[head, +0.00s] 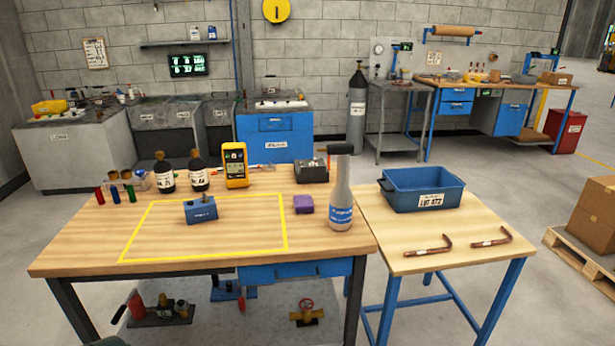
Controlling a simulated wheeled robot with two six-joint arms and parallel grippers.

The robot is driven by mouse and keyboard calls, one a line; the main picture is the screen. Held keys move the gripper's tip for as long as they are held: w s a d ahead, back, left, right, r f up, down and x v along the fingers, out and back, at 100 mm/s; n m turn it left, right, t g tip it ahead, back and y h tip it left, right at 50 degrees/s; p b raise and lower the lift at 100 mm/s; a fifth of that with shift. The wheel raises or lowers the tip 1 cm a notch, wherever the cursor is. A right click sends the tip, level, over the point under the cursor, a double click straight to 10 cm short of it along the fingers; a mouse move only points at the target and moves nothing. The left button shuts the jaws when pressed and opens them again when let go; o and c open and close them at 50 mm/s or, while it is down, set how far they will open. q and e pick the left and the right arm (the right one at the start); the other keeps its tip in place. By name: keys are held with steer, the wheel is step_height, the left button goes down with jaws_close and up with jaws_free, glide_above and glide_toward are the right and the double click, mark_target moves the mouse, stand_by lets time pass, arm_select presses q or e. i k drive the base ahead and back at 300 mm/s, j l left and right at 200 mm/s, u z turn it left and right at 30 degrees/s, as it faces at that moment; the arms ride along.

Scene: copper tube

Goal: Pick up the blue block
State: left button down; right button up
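A blue block (201,211) with a pale label and a small grey metal piece on top sits on the wooden workbench (160,255). It stands inside the yellow taped outline (205,258), towards its upper middle. Nothing covers it from this view. Neither of my grippers shows in the head view.
A purple block (303,204) and a clear bottle (341,205) stand to its right. Behind are dark bottles (198,178) and a yellow meter (235,168). A side table (400,257) holds a blue bin (425,190) and copper tubes (490,239). The outline's front is clear.

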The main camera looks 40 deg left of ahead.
mark_target(204, 209)
steer(key=u, duration=2)
steer(key=i+l, duration=0.1)
